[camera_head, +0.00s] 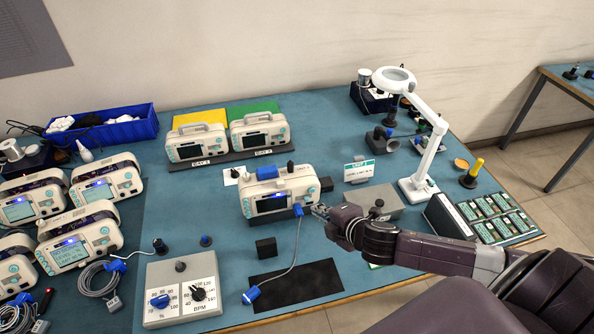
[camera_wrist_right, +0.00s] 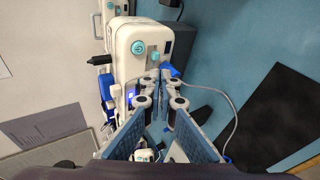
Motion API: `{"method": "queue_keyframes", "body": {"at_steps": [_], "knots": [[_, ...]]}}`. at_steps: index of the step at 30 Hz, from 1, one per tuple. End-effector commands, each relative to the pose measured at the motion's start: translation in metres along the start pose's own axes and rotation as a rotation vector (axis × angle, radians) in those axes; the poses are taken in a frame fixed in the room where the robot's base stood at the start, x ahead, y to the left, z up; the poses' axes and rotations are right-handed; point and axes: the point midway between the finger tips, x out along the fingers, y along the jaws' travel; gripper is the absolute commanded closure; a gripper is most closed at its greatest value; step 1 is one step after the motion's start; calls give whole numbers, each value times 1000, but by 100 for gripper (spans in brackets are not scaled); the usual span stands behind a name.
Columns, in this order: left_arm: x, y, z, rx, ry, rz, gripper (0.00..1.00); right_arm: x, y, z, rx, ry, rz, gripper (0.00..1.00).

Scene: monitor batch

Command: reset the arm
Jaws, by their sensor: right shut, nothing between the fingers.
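My right arm (camera_head: 440,252) reaches in from the right over the bench. Its gripper (camera_head: 318,210) is shut and empty just right of the middle monitor (camera_head: 247,207). In the right wrist view the closed fingertips (camera_wrist_right: 164,80) are beside the white monitor casing (camera_wrist_right: 131,65). A blue plug (camera_head: 298,210) sits at the monitor's lower right, close to the fingertips; it also shows in the wrist view (camera_wrist_right: 173,71). Its grey cable runs down to a blue connector (camera_head: 251,295). I cannot tell whether the fingers touch the plug. My left gripper is not in view.
A control box with knobs (camera_head: 180,267) stands at the front. Several monitors (camera_head: 80,240) crowd the left, and two stand in bays (camera_head: 258,134) behind. A magnifier lamp (camera_head: 425,150) and a rack of circuit boards (camera_head: 500,215) are right.

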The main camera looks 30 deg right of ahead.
Motion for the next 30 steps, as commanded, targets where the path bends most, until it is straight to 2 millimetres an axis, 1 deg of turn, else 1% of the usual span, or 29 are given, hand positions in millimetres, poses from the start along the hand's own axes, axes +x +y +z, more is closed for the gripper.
{"method": "queue_keyframes", "body": {"at_steps": [6, 8, 11, 14, 18, 21, 24, 30], "knots": [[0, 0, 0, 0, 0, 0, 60, -1, -1, -2, 11, -1, -2, 100], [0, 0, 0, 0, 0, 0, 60, -3, -5, -7, 44, -3, -10, 100], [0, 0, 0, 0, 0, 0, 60, -11, -17, -24, 168, -20, -41, 100], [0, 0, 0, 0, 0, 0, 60, -28, -37, -45, 369, -61, -101, 100], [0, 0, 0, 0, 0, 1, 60, -62, -70, -69, 683, -150, -215, 100], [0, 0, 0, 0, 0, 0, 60, -88, -92, -80, 868, -219, -295, 100], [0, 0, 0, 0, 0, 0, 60, -111, -109, -88, 1009, -280, -362, 100], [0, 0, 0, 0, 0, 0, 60, -151, -137, -101, 1226, -390, -475, 100]]}}
